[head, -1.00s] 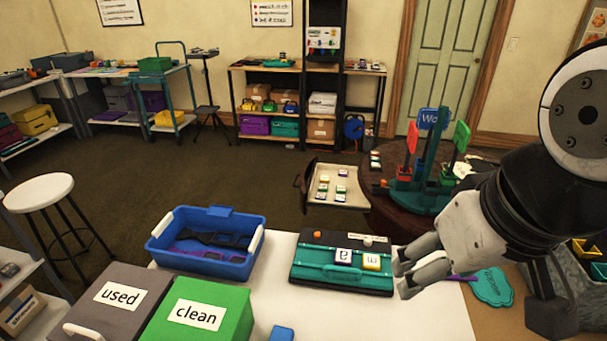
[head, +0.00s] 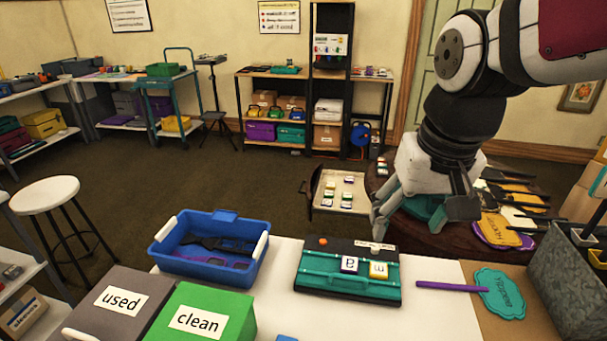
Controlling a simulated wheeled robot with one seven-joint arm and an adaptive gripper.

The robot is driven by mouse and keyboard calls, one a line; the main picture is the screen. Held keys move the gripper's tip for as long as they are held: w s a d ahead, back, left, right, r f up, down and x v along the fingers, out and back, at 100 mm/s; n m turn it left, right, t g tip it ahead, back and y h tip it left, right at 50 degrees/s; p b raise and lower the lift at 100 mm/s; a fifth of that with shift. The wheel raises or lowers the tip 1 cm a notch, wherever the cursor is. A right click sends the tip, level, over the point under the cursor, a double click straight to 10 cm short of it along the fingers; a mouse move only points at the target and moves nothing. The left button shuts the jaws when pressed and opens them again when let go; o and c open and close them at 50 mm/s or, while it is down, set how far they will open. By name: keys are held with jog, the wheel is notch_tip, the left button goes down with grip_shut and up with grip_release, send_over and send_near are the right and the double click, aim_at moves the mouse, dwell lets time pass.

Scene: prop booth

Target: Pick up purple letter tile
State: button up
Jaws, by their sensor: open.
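A white letter tile with dark purple-blue edges and a letter like "a" (head: 349,264) lies on the teal and black case (head: 315,281) on the white table. A yellow-edged tile marked "m" (head: 378,270) lies just right of it. Several more small tiles lie on a cream tray (head: 325,203) beyond the table; their colours are hard to tell at this size. My gripper (head: 409,228) is open, fingers pointing down. In the picture it is above and right of the case, in front of the round dark table.
A blue bin (head: 170,262) with dark items, a grey "used" box (head: 95,325) and a green "clean" box (head: 235,305) stand left of the case. A purple-handled teal sign (head: 500,294) lies right. The round table (head: 465,238) holds dark-handled signs.

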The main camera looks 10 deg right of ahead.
jog(key=w+f+m+g+b, duration=0.1)
jog(key=w+f, duration=0.6)
jog(key=w, duration=0.5)
jog(key=m+g+b, duration=0.1)
jog(key=g, duration=0.1)
send_near(350, 264)
notch_tip(350, 264, down, 9)
jog(key=shift+s+r+b, duration=0.1)
jog(key=shift+b, duration=0.2)
jog(key=shift+c, duration=0.5)
jog(key=c, duration=1)
jog(key=shift+r, duration=0.15)
